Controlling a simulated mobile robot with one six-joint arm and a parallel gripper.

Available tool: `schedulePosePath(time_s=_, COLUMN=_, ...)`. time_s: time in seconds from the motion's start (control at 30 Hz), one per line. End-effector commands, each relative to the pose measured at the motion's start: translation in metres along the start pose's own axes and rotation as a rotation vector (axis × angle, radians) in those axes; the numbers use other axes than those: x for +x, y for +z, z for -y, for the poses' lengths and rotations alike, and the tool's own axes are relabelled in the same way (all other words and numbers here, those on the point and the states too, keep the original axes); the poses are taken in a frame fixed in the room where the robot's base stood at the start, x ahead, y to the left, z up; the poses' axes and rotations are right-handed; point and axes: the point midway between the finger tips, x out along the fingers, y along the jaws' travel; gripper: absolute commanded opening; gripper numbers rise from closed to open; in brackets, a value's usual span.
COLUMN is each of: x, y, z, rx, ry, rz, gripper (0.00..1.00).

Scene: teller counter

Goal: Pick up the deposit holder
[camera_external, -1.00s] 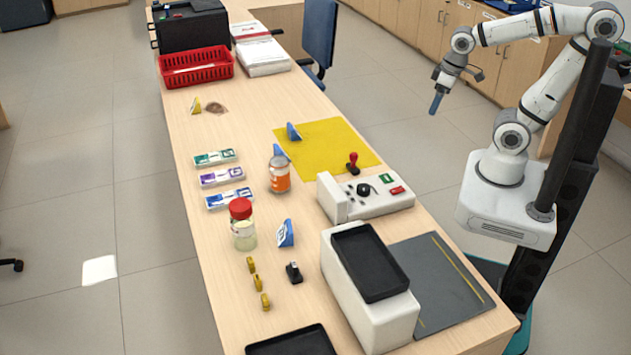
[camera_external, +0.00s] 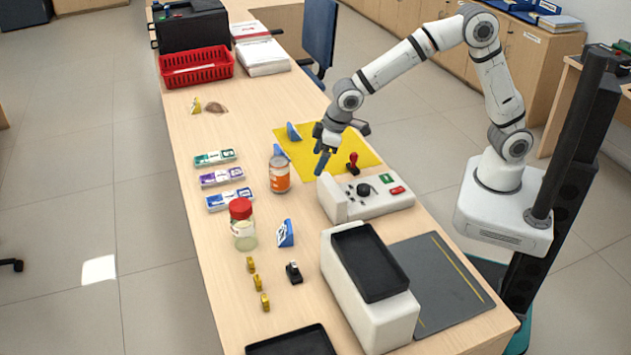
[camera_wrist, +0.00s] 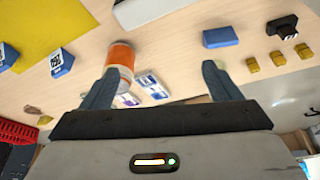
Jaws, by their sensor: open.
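Several small wedge-shaped label holders stand on the counter, and I cannot read which one is the deposit holder. One blue holder (camera_external: 293,132) is on the yellow mat (camera_external: 335,138), another blue one (camera_external: 281,151) is at the mat's left edge, and a third (camera_external: 285,233) stands nearer the front. My gripper (camera_external: 322,160) is above the counter, near the mat's front edge, open and empty. In the wrist view two blue holders (camera_wrist: 62,62) (camera_wrist: 8,55) lie left of the fingers, and one (camera_wrist: 220,37) is beyond the right finger.
An orange-labelled jar (camera_external: 279,175) and a red-capped jar (camera_external: 242,225) stand left of the gripper. A white device (camera_external: 365,197) and a red-handled stamp (camera_external: 352,163) are close by. Label strips (camera_external: 221,176), a red basket (camera_external: 196,68) and a black tray (camera_external: 377,262) are around.

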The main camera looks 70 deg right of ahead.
Motion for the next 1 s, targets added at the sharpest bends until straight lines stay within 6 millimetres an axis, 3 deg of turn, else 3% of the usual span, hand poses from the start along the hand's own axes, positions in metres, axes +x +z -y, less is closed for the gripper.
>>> schedulePosePath(time_s=0.03, x=0.026, y=-0.008, z=0.025, rx=-0.032, ry=-0.012, rz=-0.002, gripper=0.84)
schedulePosePath(time_s=0.1, x=0.051, y=-0.018, z=0.054, rx=-0.064, ry=-0.026, rz=-0.012, gripper=0.84)
schedulePosePath(time_s=0.2, x=0.08, y=-0.025, z=0.087, rx=-0.097, ry=-0.043, rz=-0.024, gripper=0.84)
schedulePosePath(time_s=0.33, x=0.102, y=-0.029, z=0.114, rx=-0.123, ry=-0.056, rz=-0.034, gripper=0.84)
schedulePosePath(time_s=0.77, x=0.143, y=-0.032, z=0.124, rx=-0.13, ry=-0.06, rz=-0.037, gripper=0.84)
schedulePosePath(time_s=1.0, x=0.176, y=-0.034, z=0.127, rx=-0.13, ry=-0.06, rz=-0.036, gripper=0.84)
